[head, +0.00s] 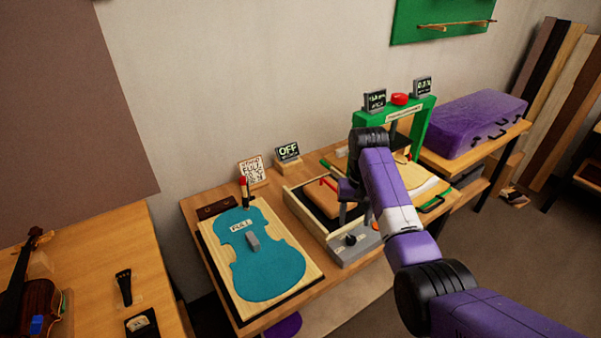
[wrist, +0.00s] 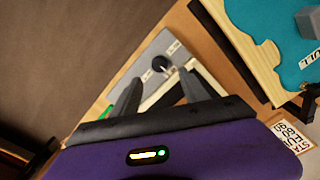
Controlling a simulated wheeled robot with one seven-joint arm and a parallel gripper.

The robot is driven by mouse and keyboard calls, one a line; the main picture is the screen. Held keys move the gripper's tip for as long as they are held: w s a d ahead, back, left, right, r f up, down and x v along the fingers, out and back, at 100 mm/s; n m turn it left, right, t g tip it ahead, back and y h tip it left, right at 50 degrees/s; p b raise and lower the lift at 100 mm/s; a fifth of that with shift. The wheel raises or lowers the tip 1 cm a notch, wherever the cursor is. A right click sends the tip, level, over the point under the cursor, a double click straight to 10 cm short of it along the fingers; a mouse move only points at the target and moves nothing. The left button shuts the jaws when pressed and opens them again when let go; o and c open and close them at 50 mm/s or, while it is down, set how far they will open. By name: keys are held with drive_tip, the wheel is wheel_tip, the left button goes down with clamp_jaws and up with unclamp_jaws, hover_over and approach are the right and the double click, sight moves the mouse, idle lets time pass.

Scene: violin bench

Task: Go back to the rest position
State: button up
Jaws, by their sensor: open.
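My purple arm reaches in from the lower right in the head view. My gripper (head: 355,212) points down over the bench beside the grey control box (head: 352,252) with its black knob (head: 351,239). In the wrist view my gripper (wrist: 158,80) has its two grey fingers apart with nothing held between them. The knob (wrist: 159,63) and grey box (wrist: 168,45) show beyond the fingertips. The fingers look apart from the box, but their exact height above the bench cannot be told.
A teal violin-shaped plate (head: 268,262) lies on a pale board to the left, with an OFF display (head: 288,152) behind. A green frame (head: 421,124) with a red button (head: 399,99) and a purple case (head: 470,124) stand right. A violin (head: 30,290) lies far left.

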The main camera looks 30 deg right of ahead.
drive_tip(key=w+d+r+n+t+h, duration=0.1)
drive_tip(key=w+r+t+h, duration=0.1)
drive_tip(key=w+t, duration=0.25)
drive_tip(key=w+d+r+t+h, duration=0.1)
drive_tip(key=w+r+t, duration=0.1)
drive_tip(key=w+t, duration=0.3)
drive_tip(key=s+a+t, duration=0.1)
drive_tip(key=a, duration=0.1)
drive_tip(key=s+a+f+t, duration=0.1)
drive_tip(key=s+a, duration=0.1)
drive_tip(key=a, duration=0.1)
drive_tip(key=s+a+f+n+t, duration=0.1)
drive_tip(key=a, duration=0.1)
drive_tip(key=shift+s+a+f+h+b, duration=0.15)
drive_tip(key=shift+s+h+b, duration=0.1)
drive_tip(key=shift+h+b, duration=0.15)
drive_tip(key=s+a+r+n+y, duration=0.1)
drive_tip(key=s+a, duration=0.5)
drive_tip(key=s, duration=0.9)
drive_tip(key=s+a+r+n+t+y+b, duration=0.1)
drive_tip(key=s+a, duration=0.6)
drive_tip(key=s, duration=0.8)
drive_tip(key=s+a+r+n+t+y+b, duration=0.1)
drive_tip(key=s+a, duration=0.5)
drive_tip(key=s, duration=1)
drive_tip(key=shift+a+r+n+y, duration=0.3)
drive_tip(key=shift+r+n+y, duration=0.1)
drive_tip(key=shift+r+n, duration=0.35)
drive_tip(key=shift+c, duration=0.2)
